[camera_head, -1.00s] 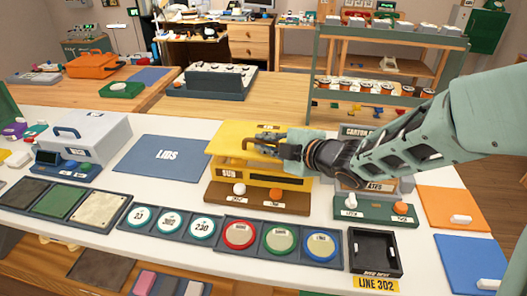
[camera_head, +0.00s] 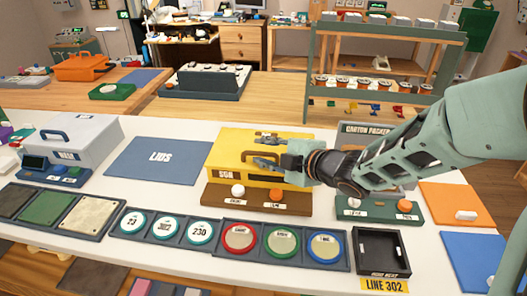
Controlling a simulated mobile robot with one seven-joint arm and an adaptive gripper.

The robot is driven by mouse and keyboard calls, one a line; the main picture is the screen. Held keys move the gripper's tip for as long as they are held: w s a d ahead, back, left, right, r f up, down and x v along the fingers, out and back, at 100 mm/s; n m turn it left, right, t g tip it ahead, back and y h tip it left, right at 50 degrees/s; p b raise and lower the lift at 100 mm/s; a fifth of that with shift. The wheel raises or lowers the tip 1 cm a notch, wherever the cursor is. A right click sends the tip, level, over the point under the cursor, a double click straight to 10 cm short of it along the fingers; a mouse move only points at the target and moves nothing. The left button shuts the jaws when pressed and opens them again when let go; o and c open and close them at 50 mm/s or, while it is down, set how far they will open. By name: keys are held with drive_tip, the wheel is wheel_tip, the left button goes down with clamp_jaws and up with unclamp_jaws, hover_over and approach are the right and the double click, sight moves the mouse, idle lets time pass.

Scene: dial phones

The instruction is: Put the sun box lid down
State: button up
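The sun box (camera_head: 225,175) is yellow, with a "SUN" label on its front, and stands on a brown base in the middle of the white table. Its yellow lid (camera_head: 228,146) lies down on the box, with no clear gap showing at the front. A dark handle (camera_head: 247,156) shows on the lid's front part. My gripper (camera_head: 262,151) comes in from the right, over the lid and beside the handle. Its two fingers are spread apart, with yellow lid showing between them. Whether a finger touches the handle is hard to tell.
A grey box (camera_head: 80,140) with a handle stands further left. The carton packer (camera_head: 366,130) is partly behind my arm. Trays of round dials (camera_head: 282,243) and a black tray (camera_head: 381,250) line the front.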

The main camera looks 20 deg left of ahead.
drive_tip(key=shift+d, duration=0.1)
drive_tip(key=p+v, duration=0.2)
drive_tip(key=v, duration=1)
drive_tip(key=shift+p, duration=0.35)
